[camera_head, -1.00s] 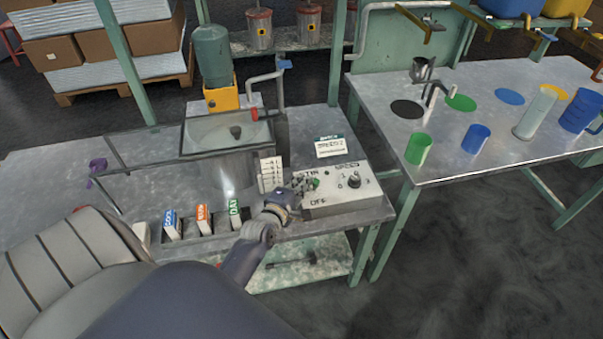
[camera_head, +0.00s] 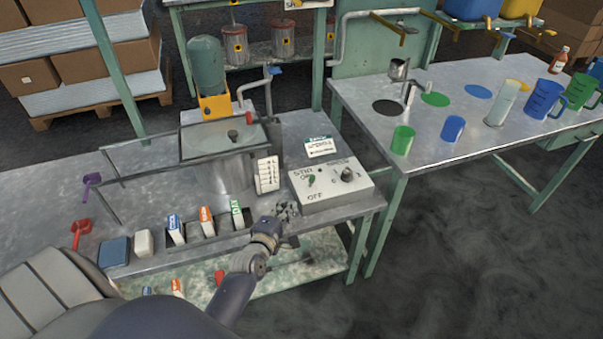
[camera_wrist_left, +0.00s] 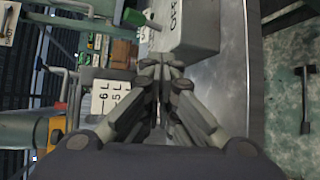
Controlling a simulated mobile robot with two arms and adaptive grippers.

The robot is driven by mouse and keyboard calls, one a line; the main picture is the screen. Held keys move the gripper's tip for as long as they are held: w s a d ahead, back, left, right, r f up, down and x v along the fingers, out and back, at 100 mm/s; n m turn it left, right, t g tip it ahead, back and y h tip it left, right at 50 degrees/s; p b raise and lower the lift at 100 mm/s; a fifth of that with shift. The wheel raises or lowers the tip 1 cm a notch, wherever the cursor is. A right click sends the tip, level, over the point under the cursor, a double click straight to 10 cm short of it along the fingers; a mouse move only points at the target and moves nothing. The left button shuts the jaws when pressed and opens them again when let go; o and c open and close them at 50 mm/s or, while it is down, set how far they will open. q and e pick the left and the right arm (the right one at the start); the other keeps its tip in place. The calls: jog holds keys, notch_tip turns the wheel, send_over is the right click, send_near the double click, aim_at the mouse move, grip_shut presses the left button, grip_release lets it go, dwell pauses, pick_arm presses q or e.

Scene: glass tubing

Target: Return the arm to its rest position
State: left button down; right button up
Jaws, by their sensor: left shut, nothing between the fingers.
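My left gripper (camera_head: 284,212) is shut and empty. In the head view it is just in front of and left of the white control box (camera_head: 330,186), above the front edge of the metal bench (camera_head: 150,188). In the left wrist view its fingertips (camera_wrist_left: 161,64) meet close to the box's side (camera_wrist_left: 190,30). I cannot tell whether they touch it. The box has a green switch (camera_head: 311,180) marked STIR and OFF, and a dark knob (camera_head: 347,174). My right gripper is not in view.
A second table (camera_head: 450,100) on the right holds coloured beakers. Open floor lies in front of it.

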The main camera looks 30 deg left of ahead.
pick_arm(q)
jog(key=shift+s, duration=0.1)
jog(key=s+d+m+g+h, duration=0.4)
jog(key=s+d+m+g, duration=0.2)
jog(key=s+d+m, duration=0.55)
jog(key=s+d+r+m+g+y, duration=0.1)
jog(key=s+r+m+g, duration=0.15)
jog(key=s+m, duration=0.45)
jog(key=s+d+r+m+g, duration=0.1)
jog(key=s+m+g, duration=0.2)
jog(key=s+m, duration=0.45)
notch_tip(320, 180, down, 25)
jog(key=s+n+g, duration=0.1)
jog(key=s, duration=0.1)
jog(key=s+a+f+g, duration=0.1)
jog(key=s+a+f, duration=0.1)
jog(key=s+f, duration=1.5)
jog(key=shift+s+a+f, duration=0.4)
jog(key=shift+s, duration=0.05)
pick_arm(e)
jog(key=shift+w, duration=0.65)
pick_arm(q)
jog(key=shift+g, duration=0.25)
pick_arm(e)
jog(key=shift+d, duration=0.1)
